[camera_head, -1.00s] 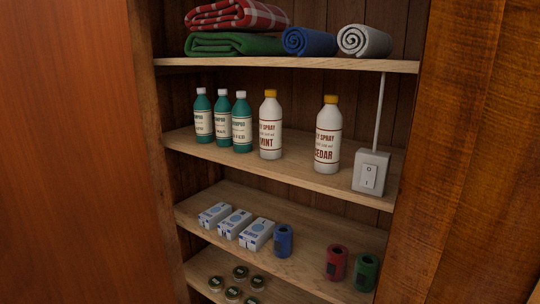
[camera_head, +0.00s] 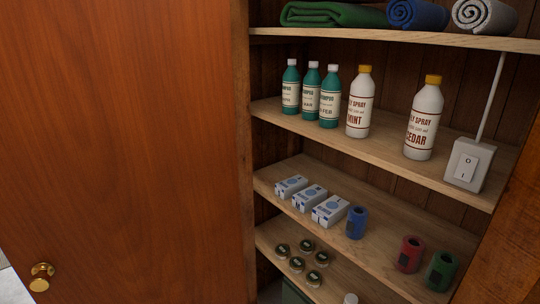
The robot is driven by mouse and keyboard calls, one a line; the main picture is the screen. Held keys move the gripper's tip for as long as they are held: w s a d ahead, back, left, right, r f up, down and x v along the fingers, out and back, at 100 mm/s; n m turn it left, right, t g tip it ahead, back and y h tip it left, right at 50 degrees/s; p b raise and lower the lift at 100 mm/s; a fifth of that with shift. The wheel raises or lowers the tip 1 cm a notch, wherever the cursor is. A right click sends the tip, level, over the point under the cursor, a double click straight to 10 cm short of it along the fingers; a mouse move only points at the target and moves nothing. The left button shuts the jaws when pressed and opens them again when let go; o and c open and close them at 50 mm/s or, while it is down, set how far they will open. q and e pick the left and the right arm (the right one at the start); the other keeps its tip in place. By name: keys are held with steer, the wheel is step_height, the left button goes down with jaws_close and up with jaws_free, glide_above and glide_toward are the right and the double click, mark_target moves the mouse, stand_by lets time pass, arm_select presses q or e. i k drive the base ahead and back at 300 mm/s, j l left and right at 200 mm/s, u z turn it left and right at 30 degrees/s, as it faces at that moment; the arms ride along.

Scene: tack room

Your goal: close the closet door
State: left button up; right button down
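The closet door (camera_head: 130,130) is a reddish-brown wooden panel filling the left part of the head view. It stands open, leaving the closet shelves exposed. A round brass knob (camera_head: 41,277) sits low on the door near its left edge. The closet (camera_head: 385,125) has several wooden shelves. Neither of my grippers shows in this view.
The shelves hold rolled cloths (camera_head: 485,15), green bottles (camera_head: 290,88), white spray bottles (camera_head: 424,120), white boxes (camera_head: 330,211), small jars (camera_head: 282,251) and coloured rolls (camera_head: 441,271). A switch box (camera_head: 469,164) stands at the right. A wooden panel (camera_head: 508,245) borders the closet on the right.

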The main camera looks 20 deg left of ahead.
mark_target(119, 176)
steer(key=j+z, duration=0.1)
steer(key=j, duration=0.35)
steer(key=k+j, duration=0.15)
steer(key=j, duration=0.25)
steer(key=k+j+z, duration=0.15)
steer(key=j, duration=0.75)
steer(key=j+z, duration=0.2)
steer(key=j, duration=0.3)
steer(key=k+j+z, duration=0.2)
steer(key=j, duration=0.25)
steer(key=j+z, duration=0.2)
steer(key=j, duration=0.3)
steer(key=k+j+z, duration=0.15)
steer(key=j, duration=0.25)
steer(key=k+j+z, duration=0.2)
steer(key=j, duration=0.25)
steer(key=k+j+z, duration=0.2)
steer(key=j, duration=0.2)
steer(key=k+j+z, duration=0.2)
steer(key=j, duration=0.2)
steer(key=i+j+z, duration=0.25)
steer(key=j, duration=0.75)
steer(key=j+z, duration=0.3)
steer(key=j, duration=0.7)
steer(key=k, duration=0.05)
